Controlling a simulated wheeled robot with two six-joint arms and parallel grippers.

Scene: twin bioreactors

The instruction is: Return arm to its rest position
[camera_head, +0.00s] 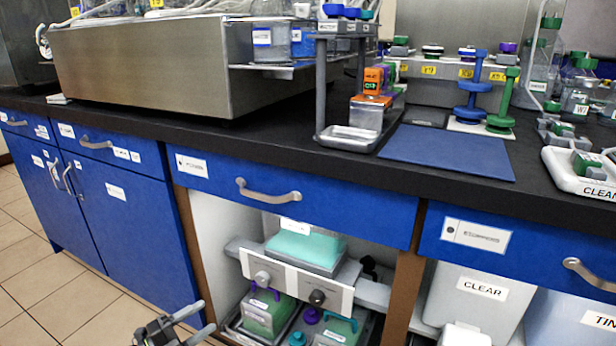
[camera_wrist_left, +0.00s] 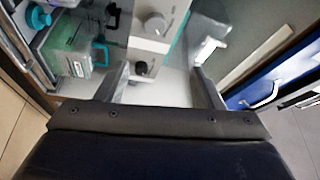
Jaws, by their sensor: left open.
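My left gripper (camera_head: 200,322) shows at the bottom of the head view, left of centre, in front of the open bay under the counter. Its two fingers are apart, and nothing shows between them. In the left wrist view my left gripper (camera_wrist_left: 160,85) is also open and empty, with its fingers pointing toward the bay. My right gripper is not in view.
Blue drawers (camera_head: 290,207) with metal handles overhang the bay. Above is the black counter (camera_head: 220,135) with racks and a blue mat (camera_head: 447,152). Tiled floor (camera_head: 60,290) lies open at left.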

